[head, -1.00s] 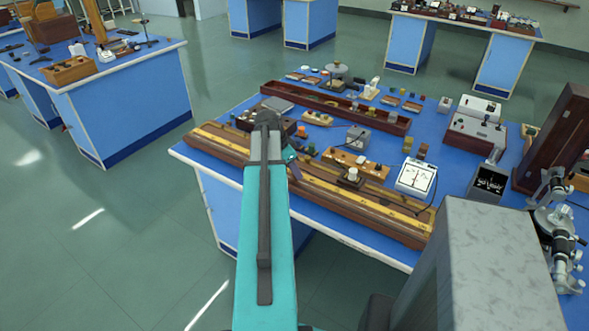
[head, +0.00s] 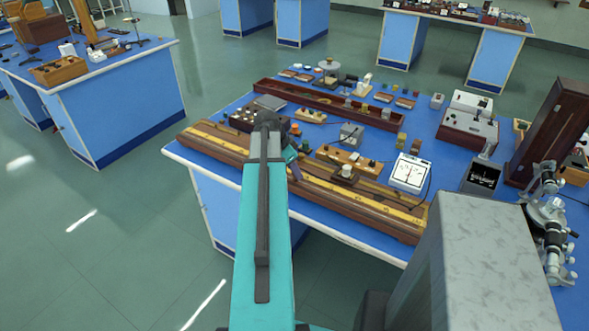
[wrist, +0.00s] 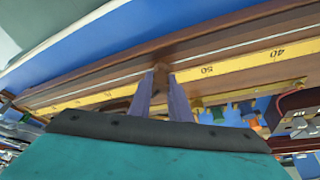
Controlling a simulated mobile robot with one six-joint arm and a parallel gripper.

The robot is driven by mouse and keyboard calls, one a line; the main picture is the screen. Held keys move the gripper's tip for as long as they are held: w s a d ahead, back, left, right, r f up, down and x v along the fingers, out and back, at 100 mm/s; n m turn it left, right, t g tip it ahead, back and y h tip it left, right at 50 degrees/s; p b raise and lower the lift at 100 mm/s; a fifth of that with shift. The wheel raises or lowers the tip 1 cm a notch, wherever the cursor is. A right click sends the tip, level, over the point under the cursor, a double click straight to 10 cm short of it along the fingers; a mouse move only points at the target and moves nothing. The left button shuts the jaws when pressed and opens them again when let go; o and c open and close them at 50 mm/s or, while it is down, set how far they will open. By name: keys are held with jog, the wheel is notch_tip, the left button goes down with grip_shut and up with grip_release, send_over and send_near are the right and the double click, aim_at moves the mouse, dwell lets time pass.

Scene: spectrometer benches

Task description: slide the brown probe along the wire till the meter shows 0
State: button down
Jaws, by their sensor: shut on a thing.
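My gripper (wrist: 160,92) is shut on the brown probe (wrist: 160,72), a small block between its two purple fingertips, over the long wooden wire board. In the wrist view the pale wire (wrist: 105,76) runs along the board, and the yellow scale (wrist: 235,65) shows 50 and 40 to the right of the fingers. In the head view my gripper (head: 293,170) is over the left-middle part of the board (head: 385,219); my arm hides the probe there. The white meter (head: 411,172) is right of it, with a dark needle near the middle; its exact reading is too small to tell.
A wooden box with knobs (head: 355,160) and a dark block with a white top (head: 344,174) are right of my gripper. A long reddish tray (head: 290,96) lies behind. A microscope (head: 549,220) stands at the right. Floor is free at left.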

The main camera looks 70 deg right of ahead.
aim_at(311, 184)
jog(key=shift+s+a, duration=0.2)
jog(key=shift+s, duration=0.65)
jog(key=shift+s+a, duration=0.25)
jog(key=shift+s, duration=0.65)
jog(key=shift+s+a, duration=0.2)
jog(key=shift+s, duration=0.65)
jog(key=shift+a+f, duration=0.25)
jog(key=shift+f, duration=0.1)
dwell(2.2)
dwell(1.8)
jog(key=c, duration=1.6)
grip_release()
jog(key=shift+r, duration=0.1)
jog(key=shift+o, duration=0.2)
jog(key=shift+d, duration=0.2)
jog(key=shift+d, duration=0.1)
jog(key=shift+r, duration=0.15)
